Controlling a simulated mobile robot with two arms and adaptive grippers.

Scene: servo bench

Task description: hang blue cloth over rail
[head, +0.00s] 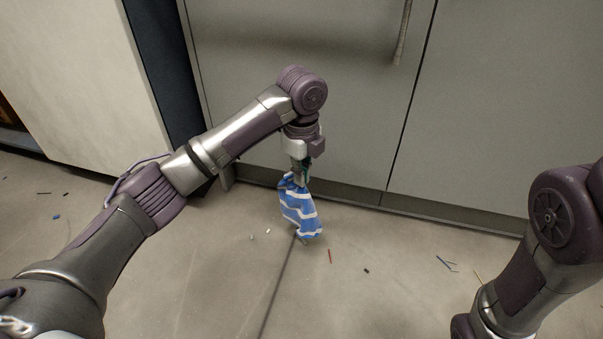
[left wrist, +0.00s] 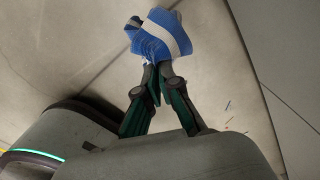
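The blue cloth (head: 299,211) with white stripes hangs from my left gripper (head: 299,176) in the head view, in front of the grey cabinet doors. In the left wrist view, the left gripper (left wrist: 155,75) is shut on the cloth (left wrist: 160,37), which bunches at the fingertips. The cloth's lower end hangs freely; I cannot tell its exact height above the floor. My right arm shows at the lower right of the head view, but its gripper is out of the frame. The rail is not clearly seen as such in either view.
Grey cabinet doors (head: 290,50) stand behind the arm, with a vertical handle (head: 403,32) at the top. A pale panel (head: 85,75) stands at the left. Small scraps, such as a red piece (head: 329,256) and blue strips (head: 447,263), lie on the otherwise clear floor.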

